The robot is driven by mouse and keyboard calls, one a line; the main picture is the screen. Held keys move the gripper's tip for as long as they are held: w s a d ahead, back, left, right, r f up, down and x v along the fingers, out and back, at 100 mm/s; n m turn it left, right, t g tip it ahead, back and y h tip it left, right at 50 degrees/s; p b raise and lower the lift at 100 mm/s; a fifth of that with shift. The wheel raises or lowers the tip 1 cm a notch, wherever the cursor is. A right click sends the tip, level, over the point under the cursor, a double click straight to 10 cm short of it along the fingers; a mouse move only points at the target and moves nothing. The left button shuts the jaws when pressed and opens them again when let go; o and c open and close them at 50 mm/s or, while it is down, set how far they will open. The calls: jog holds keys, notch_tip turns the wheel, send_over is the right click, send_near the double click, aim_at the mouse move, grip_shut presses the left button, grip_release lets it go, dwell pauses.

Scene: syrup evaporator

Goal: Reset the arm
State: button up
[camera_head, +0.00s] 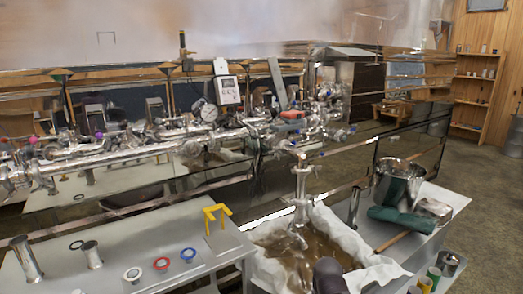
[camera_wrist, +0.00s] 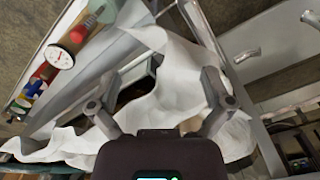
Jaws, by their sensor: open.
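My gripper (camera_wrist: 161,80) shows in the wrist view with its two grey fingers spread apart and nothing between them. Beyond the fingers are crumpled white cloth (camera_wrist: 172,70) and a dark opening; I cannot tell how far away they are. In the head view, a dark rounded shape at the bottom edge, by the cloth-lined basin (camera_head: 338,228), looks like part of my arm. My fingers cannot be made out there.
Steel pipework with valves (camera_head: 130,150) and a gauge runs across the back. A grey table (camera_head: 120,262) at left holds steel cylinders, coloured rings and a yellow bracket (camera_head: 216,213). A steel pot (camera_head: 397,182) and green cloth (camera_head: 400,221) stand right. Open floor lies far right.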

notch_tip(320, 180, up, 13)
jog(key=p, duration=1.2)
jog(key=shift+f, duration=0.15)
jog(key=shift+d, duration=0.1)
jog(key=shift+c, duration=0.2)
jog(key=c, duration=0.6)
jog(key=shift+o, duration=0.2)
